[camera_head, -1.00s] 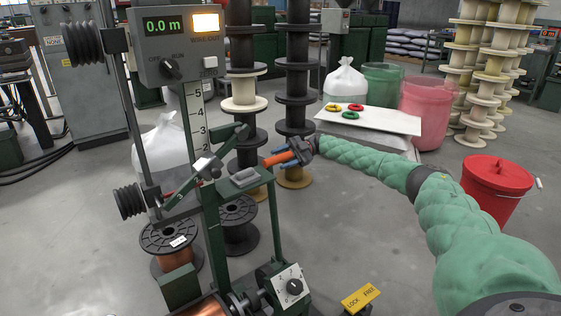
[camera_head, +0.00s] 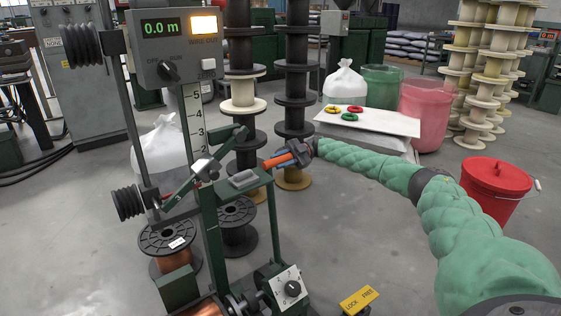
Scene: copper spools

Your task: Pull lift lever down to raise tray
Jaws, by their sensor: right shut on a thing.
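A lever with an orange handle (camera_head: 278,161) sticks out to the right from the green winding machine (camera_head: 212,235). My right gripper (camera_head: 300,153) is shut on the outer end of this handle, and its fingers hide that end. The handle slopes slightly up towards my gripper. A small grey block (camera_head: 244,180) lies on a green bracket just below and left of the handle. I cannot tell for sure which part is the tray. My left gripper is not in view.
A display box (camera_head: 180,45) reading 0.0 m stands above a numbered scale (camera_head: 197,120). Copper spools (camera_head: 168,245) stand behind the machine. A white board (camera_head: 385,123) with coloured rings, a red bucket (camera_head: 496,190) and a yellow LOCK FREE plate (camera_head: 359,300) are to the right.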

